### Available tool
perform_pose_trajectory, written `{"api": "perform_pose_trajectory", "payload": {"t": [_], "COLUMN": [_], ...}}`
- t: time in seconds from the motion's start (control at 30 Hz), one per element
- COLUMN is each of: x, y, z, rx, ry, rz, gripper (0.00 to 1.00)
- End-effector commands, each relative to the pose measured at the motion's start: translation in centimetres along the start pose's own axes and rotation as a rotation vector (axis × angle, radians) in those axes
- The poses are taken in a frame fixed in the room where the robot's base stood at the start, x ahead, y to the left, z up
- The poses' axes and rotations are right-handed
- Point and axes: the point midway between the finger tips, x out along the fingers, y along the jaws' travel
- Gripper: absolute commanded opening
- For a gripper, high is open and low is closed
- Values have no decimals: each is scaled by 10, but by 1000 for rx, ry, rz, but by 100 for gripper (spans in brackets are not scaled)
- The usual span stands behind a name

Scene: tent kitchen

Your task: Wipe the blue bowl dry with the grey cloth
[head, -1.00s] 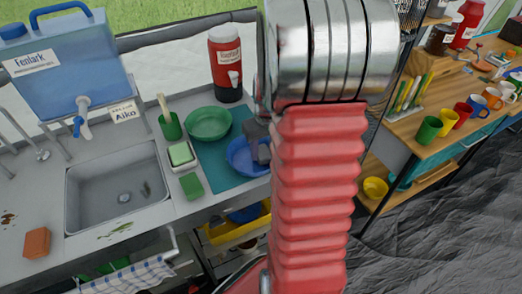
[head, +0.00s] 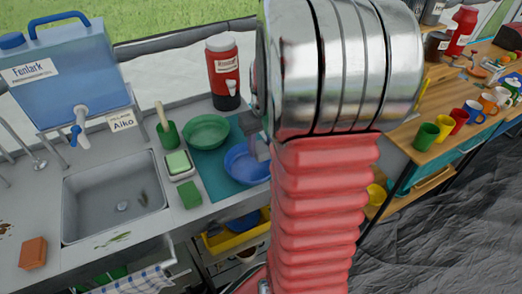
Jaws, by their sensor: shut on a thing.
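The blue bowl (head: 238,165) sits on the teal mat (head: 214,182) on the counter, right of the sink, with its right side hidden behind my arm. My gripper (head: 256,140) shows only in part at the left edge of my arm, over the bowl's right rim. It is shut on a small grey piece (head: 259,150) that looks like the grey cloth. My arm hides most of it, and I cannot tell whether it touches the bowl.
A green bowl (head: 208,132) stands just behind the blue one. A red jug (head: 226,80) stands at the back. A sponge dish (head: 179,165), a green sponge (head: 190,194) and the sink (head: 115,205) lie left. Several mugs stand on the wooden shelf at right.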

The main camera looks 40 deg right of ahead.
Motion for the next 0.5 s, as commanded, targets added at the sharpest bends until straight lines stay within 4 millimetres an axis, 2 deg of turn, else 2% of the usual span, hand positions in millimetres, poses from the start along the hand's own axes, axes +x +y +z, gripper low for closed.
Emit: {"api": "perform_pose_trajectory", "payload": {"t": [0.5], "x": [-8], "y": [0], "z": [-1], "rx": [0], "ry": [0], "rz": [0], "gripper": [20]}}
